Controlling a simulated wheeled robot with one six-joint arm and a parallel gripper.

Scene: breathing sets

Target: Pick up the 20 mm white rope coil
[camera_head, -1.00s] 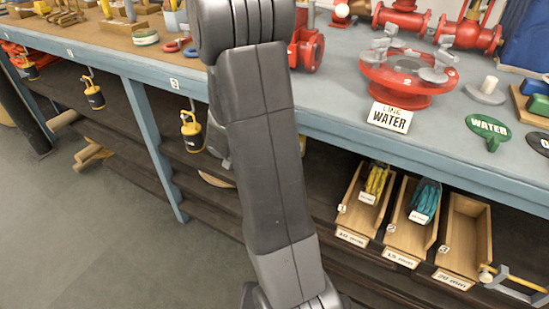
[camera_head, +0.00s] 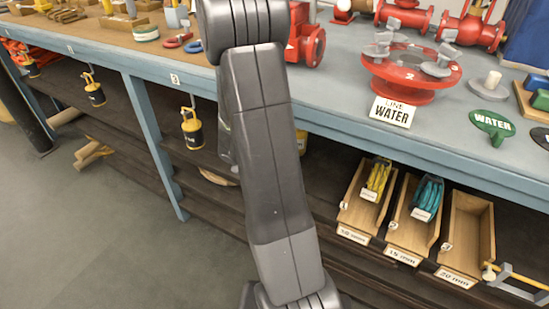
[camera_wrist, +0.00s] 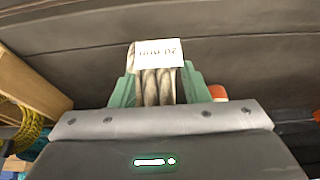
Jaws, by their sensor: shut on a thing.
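The white rope coil (camera_wrist: 150,90) shows in the wrist view with a white tag (camera_wrist: 158,53) that reads 20 mm, upside down. My gripper (camera_wrist: 160,84) has green fingers on both sides of the coil and is shut on it. Part of the coil is hidden behind the gripper body. In the head view my arm covers the middle, and neither the gripper nor the coil shows. The wooden bin labelled 20 mm (camera_head: 485,230) on the lower shelf looks empty.
Two neighbouring bins hold a yellow rope coil (camera_head: 378,179) and a teal rope coil (camera_head: 428,194). The blue-edged bench (camera_head: 470,150) stands above the shelf, with a red flanged fitting (camera_head: 412,75) and a WATER sign (camera_head: 393,111). Grey floor (camera_head: 100,240) is clear at left.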

